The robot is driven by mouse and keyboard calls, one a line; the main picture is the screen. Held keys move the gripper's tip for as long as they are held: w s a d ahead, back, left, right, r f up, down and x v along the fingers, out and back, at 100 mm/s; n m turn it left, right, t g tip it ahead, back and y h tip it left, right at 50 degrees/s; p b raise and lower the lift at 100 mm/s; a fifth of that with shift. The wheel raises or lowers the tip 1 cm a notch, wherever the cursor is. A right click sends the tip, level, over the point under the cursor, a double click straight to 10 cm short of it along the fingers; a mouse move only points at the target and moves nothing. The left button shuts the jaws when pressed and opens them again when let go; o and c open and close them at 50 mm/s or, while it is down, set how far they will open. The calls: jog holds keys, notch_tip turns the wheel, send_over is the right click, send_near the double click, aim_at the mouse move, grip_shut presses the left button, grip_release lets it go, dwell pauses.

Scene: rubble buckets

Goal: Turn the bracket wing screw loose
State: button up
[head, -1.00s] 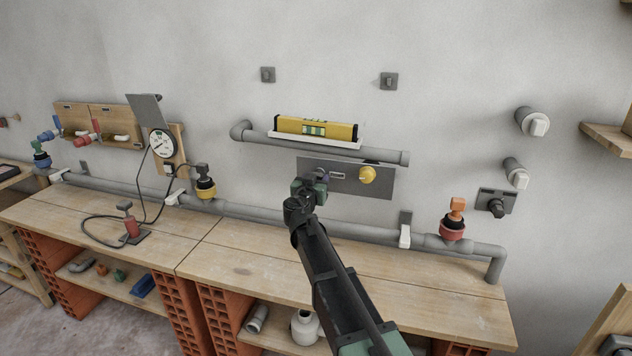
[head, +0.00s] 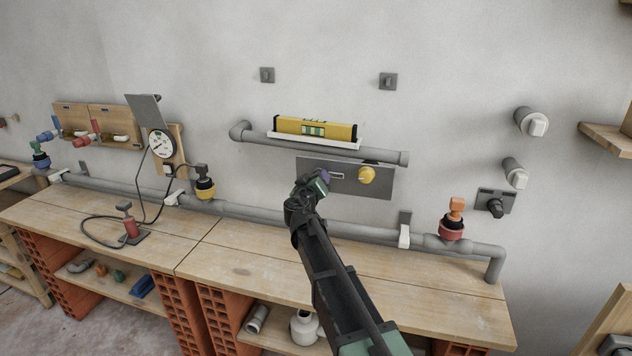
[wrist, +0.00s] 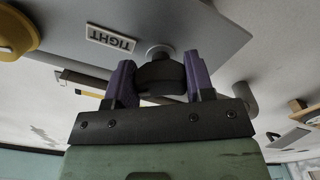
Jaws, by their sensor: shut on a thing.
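The bracket wing screw (wrist: 160,76) is a dark knob on a pale round base on the grey wall plate (head: 350,189). In the wrist view my gripper (wrist: 158,84) has one purple finger on each side of the screw and is shut on it. A label reading TIGHT (wrist: 110,39) sits beside the screw on the plate and looks upside down in the wrist view. In the head view my gripper (head: 318,183) is at the plate's left end and hides the screw.
A yellow knob (head: 367,175) is on the same plate to the right. Above it, a grey pipe (head: 380,155) carries a shelf with a yellow spirit level (head: 316,128). The bench top around my arm is mostly clear.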

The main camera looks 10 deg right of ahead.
jog(key=n, duration=0.6)
jog(key=shift+d+r+n, duration=0.1)
jog(key=shift+r+n, duration=0.05)
jog(key=shift+n, duration=0.15)
jog(key=n, duration=0.6)
jog(key=shift+s+r, duration=0.1)
jog(key=shift+r, duration=0.05)
jog(key=shift+n, duration=0.3)
jog(key=o, duration=0.9)
jog(key=v, duration=1)
jog(key=shift+s, duration=0.35)
